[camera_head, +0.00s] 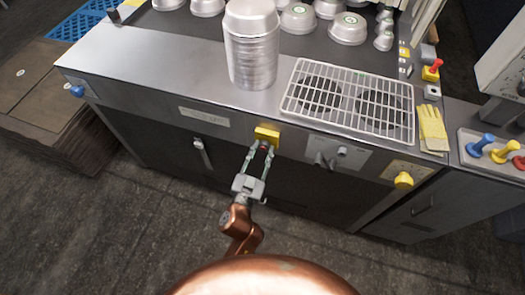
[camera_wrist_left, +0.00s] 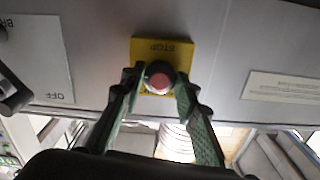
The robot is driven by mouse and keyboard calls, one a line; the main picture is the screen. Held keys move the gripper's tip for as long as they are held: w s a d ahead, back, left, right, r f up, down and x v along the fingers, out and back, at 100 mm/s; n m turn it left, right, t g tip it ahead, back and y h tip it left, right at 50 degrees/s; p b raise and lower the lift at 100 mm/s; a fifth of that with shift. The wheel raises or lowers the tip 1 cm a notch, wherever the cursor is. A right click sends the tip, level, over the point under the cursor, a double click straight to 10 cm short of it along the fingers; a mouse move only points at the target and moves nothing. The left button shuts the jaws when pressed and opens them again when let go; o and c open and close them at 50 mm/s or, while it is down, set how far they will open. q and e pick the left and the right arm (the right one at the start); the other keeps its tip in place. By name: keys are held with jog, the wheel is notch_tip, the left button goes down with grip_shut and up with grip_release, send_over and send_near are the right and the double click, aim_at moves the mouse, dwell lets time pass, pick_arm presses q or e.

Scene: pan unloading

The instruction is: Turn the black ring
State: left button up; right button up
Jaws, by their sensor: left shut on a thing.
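A yellow plate (camera_head: 267,131) marked STOP sits on the front of the steel counter; it also shows in the left wrist view (camera_wrist_left: 176,50). My left gripper (camera_head: 263,147) reaches up to the plate from below. In the left wrist view its two green-padded fingers (camera_wrist_left: 160,86) are shut on the black ring, one on each side. The fingers hide the ring's sides. My right gripper is not in view.
Stacked metal pans (camera_head: 252,55), a wire rack (camera_head: 349,96) and yellow gloves (camera_head: 432,128) are on the counter (camera_head: 190,68). The floor in front is clear.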

pick_arm(q)
jog(key=m+p, duration=0.2)
jog(key=m, duration=0.1)
jog(key=shift+r+m, duration=0.1)
jog(key=shift+m, duration=0.7)
jog(key=shift+m+p, duration=0.5)
jog(key=shift+m, duration=0.2)
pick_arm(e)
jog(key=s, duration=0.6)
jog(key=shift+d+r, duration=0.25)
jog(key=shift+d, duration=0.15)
pick_arm(q)
jog(key=o, duration=1.1)
jog(key=shift+o, duration=0.2)
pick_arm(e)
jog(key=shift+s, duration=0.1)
pick_arm(q)
jog(key=v, duration=1.2)
